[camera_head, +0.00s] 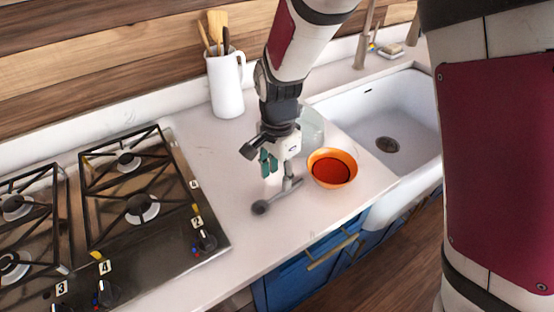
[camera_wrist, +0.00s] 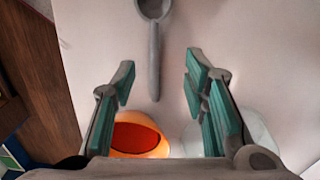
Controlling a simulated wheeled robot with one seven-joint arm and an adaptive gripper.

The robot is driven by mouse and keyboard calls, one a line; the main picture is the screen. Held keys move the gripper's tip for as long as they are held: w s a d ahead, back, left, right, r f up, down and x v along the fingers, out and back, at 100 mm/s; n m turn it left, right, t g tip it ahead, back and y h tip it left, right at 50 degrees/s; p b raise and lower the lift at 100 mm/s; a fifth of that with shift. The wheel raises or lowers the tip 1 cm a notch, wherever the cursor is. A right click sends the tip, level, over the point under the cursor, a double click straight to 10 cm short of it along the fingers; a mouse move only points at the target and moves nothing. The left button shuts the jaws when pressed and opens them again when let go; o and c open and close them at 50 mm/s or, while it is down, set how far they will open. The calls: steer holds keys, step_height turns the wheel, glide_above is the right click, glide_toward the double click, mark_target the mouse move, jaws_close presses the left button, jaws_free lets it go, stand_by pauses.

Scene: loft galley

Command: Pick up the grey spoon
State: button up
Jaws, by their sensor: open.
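The grey spoon (camera_head: 261,207) lies on the white counter, its round bowl toward the hob and its handle running right, under my gripper. In the wrist view the spoon (camera_wrist: 154,50) has its bowl at the top edge, and its handle points down between the fingers. My gripper (camera_head: 278,172) is above the handle end, fingers pointing down. In the wrist view my gripper (camera_wrist: 160,75) is open, with teal pads either side of the handle's line and nothing held. I cannot tell the exact height of the fingertips above the handle.
An orange bowl (camera_head: 332,168) stands close to the right of my gripper. A pale translucent container (camera_head: 312,127) is behind it. A white jug (camera_head: 225,85) with utensils stands at the back. A gas hob (camera_head: 130,190) is left, a sink (camera_head: 390,115) right. The front counter is clear.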

mark_target(279, 194)
steer(key=f, duration=0.4)
steer(key=shift+s+d+f, duration=0.25)
steer(key=shift+s+f, duration=0.05)
steer(key=shift+f, duration=0.5)
jaws_close()
